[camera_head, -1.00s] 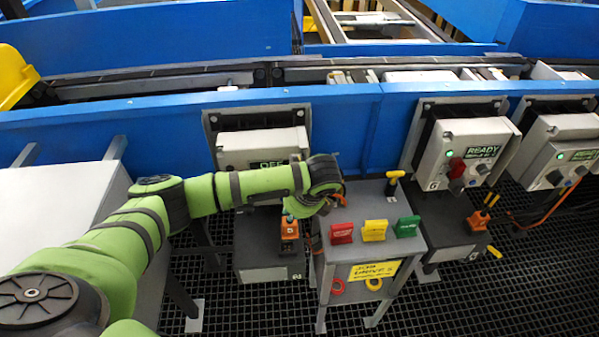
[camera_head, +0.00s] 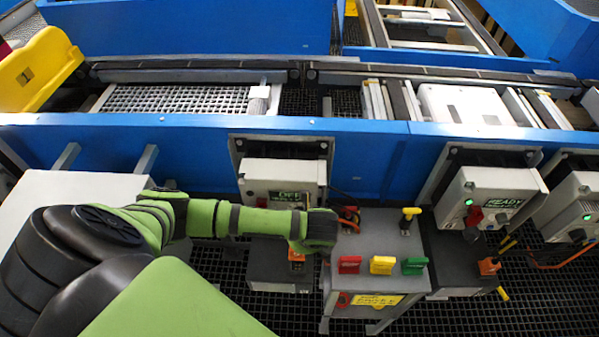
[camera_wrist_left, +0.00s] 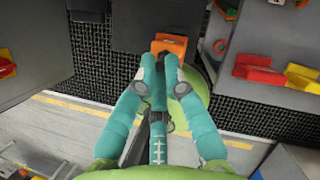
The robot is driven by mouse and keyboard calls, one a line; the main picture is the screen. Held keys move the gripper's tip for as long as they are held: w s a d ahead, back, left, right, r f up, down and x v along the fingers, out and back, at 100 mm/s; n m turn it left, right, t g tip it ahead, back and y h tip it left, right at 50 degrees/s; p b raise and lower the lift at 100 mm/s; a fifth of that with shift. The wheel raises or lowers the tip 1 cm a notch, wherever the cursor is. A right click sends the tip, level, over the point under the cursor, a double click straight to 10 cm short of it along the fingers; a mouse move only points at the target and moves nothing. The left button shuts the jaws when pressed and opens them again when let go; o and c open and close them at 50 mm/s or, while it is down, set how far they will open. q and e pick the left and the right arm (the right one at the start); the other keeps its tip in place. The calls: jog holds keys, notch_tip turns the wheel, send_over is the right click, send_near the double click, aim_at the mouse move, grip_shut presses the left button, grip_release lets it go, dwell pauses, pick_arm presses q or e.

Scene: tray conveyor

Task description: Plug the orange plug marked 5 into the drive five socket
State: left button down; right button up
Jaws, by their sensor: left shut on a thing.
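My left gripper (camera_wrist_left: 160,62) is shut on an orange plug (camera_wrist_left: 170,44), seen between the fingertips in the left wrist view. In the head view the wrist comes down beside the small cart, and an orange plug (camera_head: 297,258) shows just left of it over a dark floor box (camera_head: 262,268). I cannot read its number or tell whether it is seated. Above stands a drive box (camera_head: 285,178) with a sign that seems to read OFF. The drive five socket cannot be made out. My right gripper is not in view.
The cart (camera_head: 382,227) carries red (camera_head: 350,265), yellow (camera_head: 382,265) and green (camera_head: 415,266) tags and a yellow-handled item (camera_head: 411,213) close to my wrist. At right, a READY drive box (camera_head: 490,197) stands above another orange plug (camera_head: 488,267). A blue conveyor wall runs behind.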

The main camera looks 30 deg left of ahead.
pick_arm(q)
jog(key=shift+w+r+p, duration=0.1)
jog(key=shift+r+p, duration=0.05)
jog(key=shift+p, duration=0.3)
notch_tip(320, 180, down, 3)
jog(key=shift+r+b, duration=0.2)
jog(key=shift+b, duration=0.55)
jog(key=shift+f+b, duration=0.95)
jog(key=shift+f, duration=0.8)
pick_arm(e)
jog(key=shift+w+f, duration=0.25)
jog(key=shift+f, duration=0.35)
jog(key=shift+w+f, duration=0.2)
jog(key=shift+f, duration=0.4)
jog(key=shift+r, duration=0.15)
pick_arm(q)
jog(key=shift+p, duration=0.4)
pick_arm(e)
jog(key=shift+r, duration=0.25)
pick_arm(q)
jog(key=shift+p, duration=0.5)
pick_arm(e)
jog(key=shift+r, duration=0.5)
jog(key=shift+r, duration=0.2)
pick_arm(q)
jog(key=shift+f+b, duration=0.6)
jog(key=shift+f, duration=1)
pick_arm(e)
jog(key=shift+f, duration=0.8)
